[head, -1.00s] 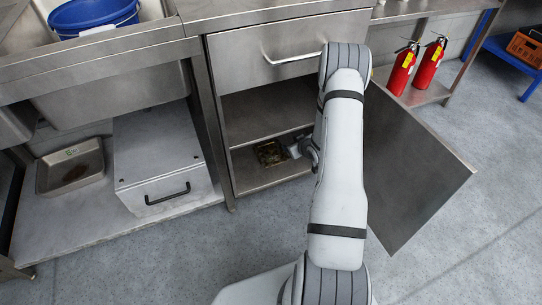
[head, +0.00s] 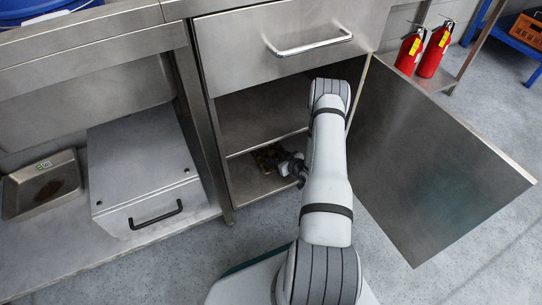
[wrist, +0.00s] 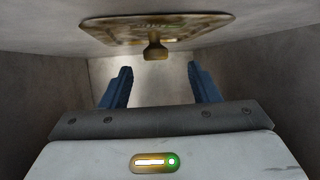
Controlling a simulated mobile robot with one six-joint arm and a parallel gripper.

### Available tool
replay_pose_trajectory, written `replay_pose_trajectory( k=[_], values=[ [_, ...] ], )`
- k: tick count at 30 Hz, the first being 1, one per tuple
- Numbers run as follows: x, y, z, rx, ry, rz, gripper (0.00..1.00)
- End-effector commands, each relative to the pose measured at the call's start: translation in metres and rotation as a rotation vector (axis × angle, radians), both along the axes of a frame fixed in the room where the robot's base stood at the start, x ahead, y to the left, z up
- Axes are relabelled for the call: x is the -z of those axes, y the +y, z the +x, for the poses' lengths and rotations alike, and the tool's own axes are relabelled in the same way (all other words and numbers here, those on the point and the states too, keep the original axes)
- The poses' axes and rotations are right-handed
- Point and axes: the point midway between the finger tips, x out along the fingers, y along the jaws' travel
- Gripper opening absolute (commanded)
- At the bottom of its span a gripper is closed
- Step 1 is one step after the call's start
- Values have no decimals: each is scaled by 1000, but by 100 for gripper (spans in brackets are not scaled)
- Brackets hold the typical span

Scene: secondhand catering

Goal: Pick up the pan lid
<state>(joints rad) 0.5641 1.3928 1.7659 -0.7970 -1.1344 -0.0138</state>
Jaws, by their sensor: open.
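The pan lid (wrist: 158,28) is a rectangular, worn brassy-brown plate with a small knob (wrist: 155,50), seen in the wrist view beyond my fingertips. In the head view the lid (head: 268,157) lies inside the open cabinet, partly hidden by my wrist. My gripper (wrist: 160,78) is open, with its two blue fingers apart and nothing between them. The knob appears centred between the fingers but just past their tips. My gripper (head: 292,168) reaches into the cabinet in the head view, and its fingers are hard to make out there.
The cabinet door (head: 430,160) stands open on the right, close to my arm. A closed drawer (head: 290,40) is above the opening. A steel box (head: 140,165) and a shallow pan (head: 42,186) sit at left. Red fire extinguishers (head: 410,52) stand at back right.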

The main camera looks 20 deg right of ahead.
Motion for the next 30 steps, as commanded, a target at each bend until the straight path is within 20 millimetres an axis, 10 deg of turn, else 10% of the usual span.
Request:
replay_pose_trajectory(
  k=[20, 30],
  values=[
    [18, 5, 48, 4, 2, 0, 55],
    [18, 4, 48, 4, 2, 0, 27]
  ],
)
